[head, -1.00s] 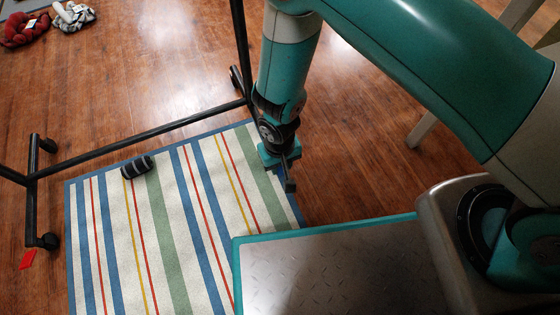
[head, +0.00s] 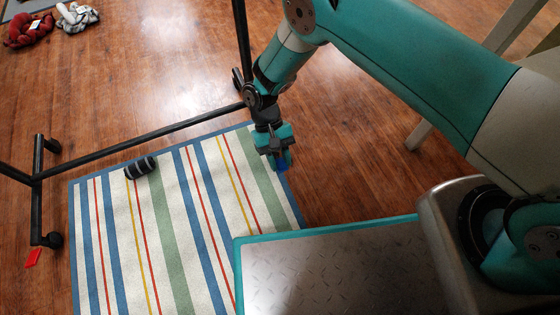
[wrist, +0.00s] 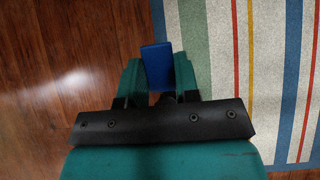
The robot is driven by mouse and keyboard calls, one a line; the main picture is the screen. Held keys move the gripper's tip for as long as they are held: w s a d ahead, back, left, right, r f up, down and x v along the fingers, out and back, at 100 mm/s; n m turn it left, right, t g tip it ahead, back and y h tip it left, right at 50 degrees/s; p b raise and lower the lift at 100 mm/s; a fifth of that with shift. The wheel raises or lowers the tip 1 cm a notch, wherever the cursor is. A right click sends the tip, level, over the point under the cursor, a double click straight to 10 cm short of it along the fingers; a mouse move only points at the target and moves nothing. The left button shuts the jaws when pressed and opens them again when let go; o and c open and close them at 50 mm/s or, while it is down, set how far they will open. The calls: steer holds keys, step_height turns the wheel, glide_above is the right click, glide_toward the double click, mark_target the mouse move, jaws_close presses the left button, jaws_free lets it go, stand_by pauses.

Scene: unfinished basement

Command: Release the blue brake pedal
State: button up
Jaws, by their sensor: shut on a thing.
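The blue brake pedal (wrist: 157,65) is held between the two teal fingers of my gripper (wrist: 158,82) in the wrist view, with its far end sticking out past the fingertips. In the head view a small blue part of the pedal (head: 282,165) shows at the tip of my gripper (head: 279,158), over the right edge of the striped rug. The gripper is shut on it. The rest of the pedal is hidden between the fingers. I cannot tell how high it is, or whether it is attached to anything.
The striped rug (head: 205,225) lies on a wooden floor (head: 345,165). A black wheeled rack (head: 140,142) stands left of my gripper. A dark striped roll (head: 141,168) lies on the rug. A red tag (head: 33,257) lies by a rack wheel. Red and grey bundles (head: 28,29) lie far left.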

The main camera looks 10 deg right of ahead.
mark_target(279, 161)
steer(key=shift+w+g+b, duration=0.1)
steer(key=shift+g+b, duration=0.2)
steer(key=shift+g, duration=0.2)
steer(key=o, duration=0.9)
steer(key=shift+r, duration=0.15)
step_height(279, 161, up, 20)
steer(key=p, duration=1.1)
steer(key=shift+p, duration=0.3)
